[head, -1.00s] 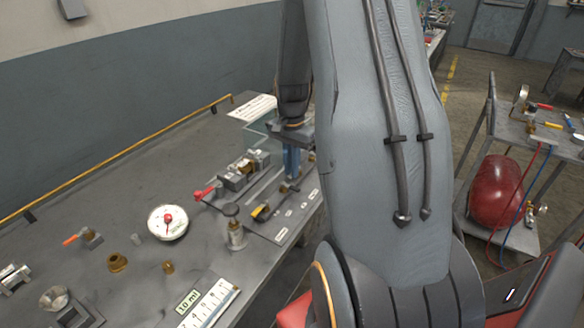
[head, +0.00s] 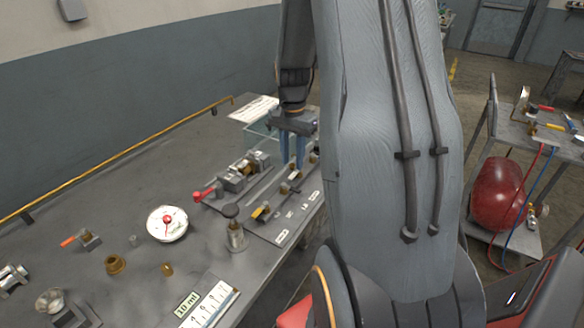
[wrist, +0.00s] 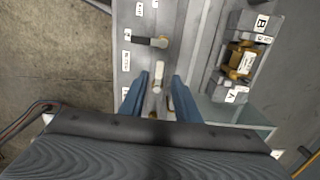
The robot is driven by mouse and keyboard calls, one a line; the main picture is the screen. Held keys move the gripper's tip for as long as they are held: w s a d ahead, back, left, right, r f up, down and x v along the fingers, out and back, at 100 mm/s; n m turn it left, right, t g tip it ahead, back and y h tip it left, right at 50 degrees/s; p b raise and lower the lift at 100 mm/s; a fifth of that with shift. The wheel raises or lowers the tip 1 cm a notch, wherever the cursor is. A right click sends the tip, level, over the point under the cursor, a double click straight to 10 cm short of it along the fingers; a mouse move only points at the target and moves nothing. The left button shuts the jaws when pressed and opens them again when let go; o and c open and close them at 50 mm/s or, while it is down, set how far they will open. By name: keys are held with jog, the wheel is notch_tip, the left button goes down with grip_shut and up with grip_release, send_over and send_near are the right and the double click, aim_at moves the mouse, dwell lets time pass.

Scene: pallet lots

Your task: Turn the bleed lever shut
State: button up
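My gripper (head: 292,164) is over the far part of a grey panel (head: 272,234), with its two blue fingers pointing down. In the wrist view my gripper (wrist: 160,78) is open, and a small pale lever (wrist: 158,70) lies between the fingertips with a gap on each side. Brass shows at its base, partly hidden by my gripper. The white labels are too small to read, so I cannot tell which lever is the bleed lever.
A grey block with a brass part (wrist: 240,62), marked A and B, stands right of the fingers in the wrist view. A clear box (head: 260,132) is behind my gripper.

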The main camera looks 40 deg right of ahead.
aim_at(293, 175)
notch_tip(293, 175, up, 4)
jog(key=shift+f+b, duration=0.1)
jog(key=shift+b, duration=0.3)
jog(key=shift+s, duration=0.1)
